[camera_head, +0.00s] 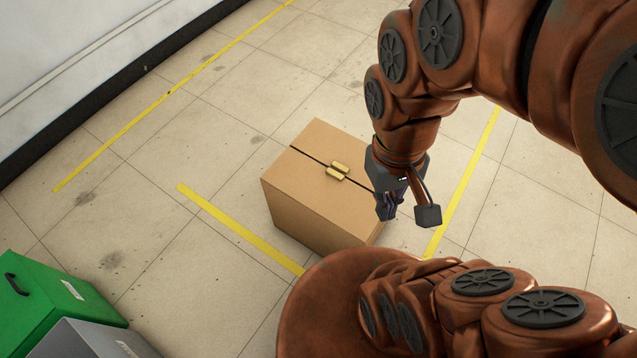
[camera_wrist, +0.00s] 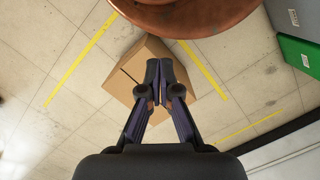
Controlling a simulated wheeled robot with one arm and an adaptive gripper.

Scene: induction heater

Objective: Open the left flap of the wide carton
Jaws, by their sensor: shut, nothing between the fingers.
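The wide carton (camera_head: 319,203) is a brown cardboard box on the tiled floor in the middle of the head view. My gripper (camera_head: 386,214) is at the carton's right side in the head view, fingers pointing down, shut and empty. Whether it touches the carton I cannot tell. In the wrist view the carton (camera_wrist: 122,86) lies beyond the shut fingers (camera_wrist: 165,68), which hide the middle of its top and the tabs.
Yellow floor lines (camera_head: 240,230) run around the carton. A green case (camera_head: 45,305) and a grey case (camera_head: 95,342) stand at the lower left. A white wall with a dark base (camera_head: 85,95) is at the upper left. The floor left of and behind the carton is clear.

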